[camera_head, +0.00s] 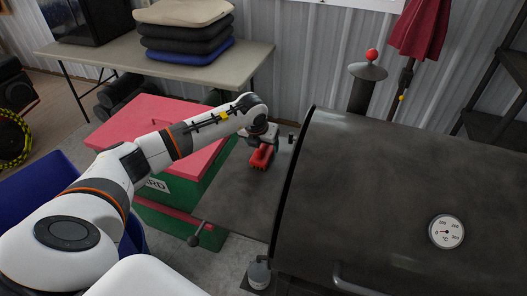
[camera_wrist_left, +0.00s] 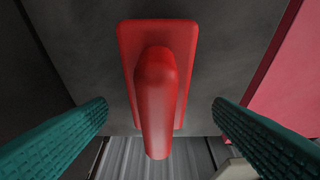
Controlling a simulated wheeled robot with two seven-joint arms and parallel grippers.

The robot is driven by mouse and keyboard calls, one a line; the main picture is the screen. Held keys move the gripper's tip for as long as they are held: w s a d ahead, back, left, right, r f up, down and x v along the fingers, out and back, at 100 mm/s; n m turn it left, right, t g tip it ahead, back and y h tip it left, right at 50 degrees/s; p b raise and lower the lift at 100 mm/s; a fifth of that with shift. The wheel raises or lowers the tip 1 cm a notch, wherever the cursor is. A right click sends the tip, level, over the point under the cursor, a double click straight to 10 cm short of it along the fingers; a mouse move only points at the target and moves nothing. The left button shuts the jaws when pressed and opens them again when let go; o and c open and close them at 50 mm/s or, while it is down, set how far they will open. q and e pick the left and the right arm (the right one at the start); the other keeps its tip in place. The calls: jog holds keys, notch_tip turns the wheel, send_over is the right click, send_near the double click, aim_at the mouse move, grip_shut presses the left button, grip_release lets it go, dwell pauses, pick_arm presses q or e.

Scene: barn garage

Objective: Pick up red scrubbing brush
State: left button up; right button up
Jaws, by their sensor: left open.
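The red scrubbing brush (camera_head: 261,156) lies on the dark side shelf (camera_head: 238,190) of the grill. In the left wrist view the brush (camera_wrist_left: 157,85) sits in the middle, its raised handle pointing toward the bottom of the picture. My left gripper (camera_wrist_left: 160,125) is open, with one teal finger on each side of the brush and a clear gap to both. In the head view my left gripper (camera_head: 262,140) is right over the brush and hides part of it. My right gripper is not in view.
The black grill lid (camera_head: 400,190) with a round gauge rises just right of the shelf. A red and green cooler box (camera_head: 140,125) stands left of it. Behind is a table (camera_head: 120,50) with stacked cushions (camera_head: 185,30).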

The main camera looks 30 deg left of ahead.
pick_arm(q)
jog(key=shift+d+x, duration=0.2)
jog(key=shift+x, duration=1.75)
jog(key=shift+a, duration=0.1)
jog(key=c, duration=1.1)
jog(key=shift+c, duration=0.2)
